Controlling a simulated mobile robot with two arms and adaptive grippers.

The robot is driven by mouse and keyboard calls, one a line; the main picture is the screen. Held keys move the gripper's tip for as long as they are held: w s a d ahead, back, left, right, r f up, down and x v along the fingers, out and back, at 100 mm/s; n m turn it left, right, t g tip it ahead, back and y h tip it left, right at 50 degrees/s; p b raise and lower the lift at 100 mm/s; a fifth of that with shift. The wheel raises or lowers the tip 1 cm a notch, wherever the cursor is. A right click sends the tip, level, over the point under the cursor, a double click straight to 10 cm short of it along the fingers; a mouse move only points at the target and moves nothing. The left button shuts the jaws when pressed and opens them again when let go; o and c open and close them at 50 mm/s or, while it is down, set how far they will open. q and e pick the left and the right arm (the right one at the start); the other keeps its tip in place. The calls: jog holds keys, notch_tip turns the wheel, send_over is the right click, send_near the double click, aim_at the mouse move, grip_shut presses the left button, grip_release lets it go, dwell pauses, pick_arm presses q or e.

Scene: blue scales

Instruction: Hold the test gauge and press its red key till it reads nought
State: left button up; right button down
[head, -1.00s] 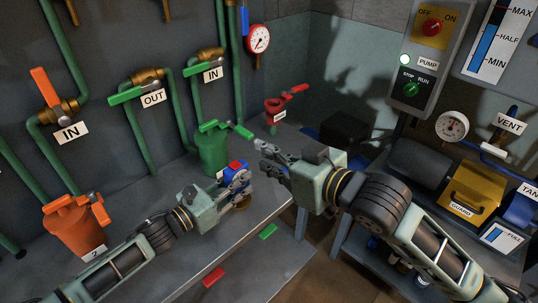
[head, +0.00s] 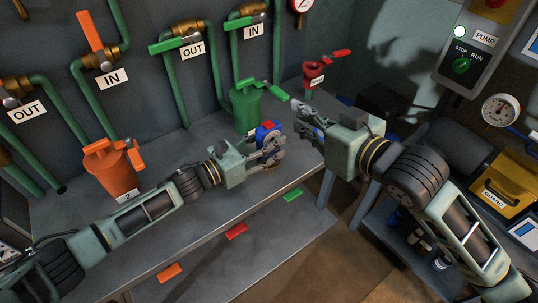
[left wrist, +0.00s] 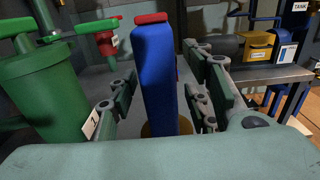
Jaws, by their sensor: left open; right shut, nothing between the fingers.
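The test gauge (head: 263,138) is a blue upright body with a red key (head: 269,125) on top, standing near the bench's front edge. In the left wrist view the gauge (left wrist: 155,80) rises between the fingers, with the red key (left wrist: 151,18) at its upper end and a brass-coloured round part at its foot. My left gripper (head: 278,147) is open around the gauge; gaps show beside the fingers. Its dial face cannot be seen. My right gripper (head: 302,118) is shut and empty, to the right of the gauge and apart from it.
An orange pot (head: 112,178) stands left, behind my left arm. Valved pipes line the wall. A side bench right holds a yellow guard box (head: 497,190).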

pick_arm(q)
jog(key=v, duration=1.1)
jog(key=shift+s+a, duration=0.2)
jog(key=shift+a, duration=0.1)
jog(key=shift+s, duration=0.1)
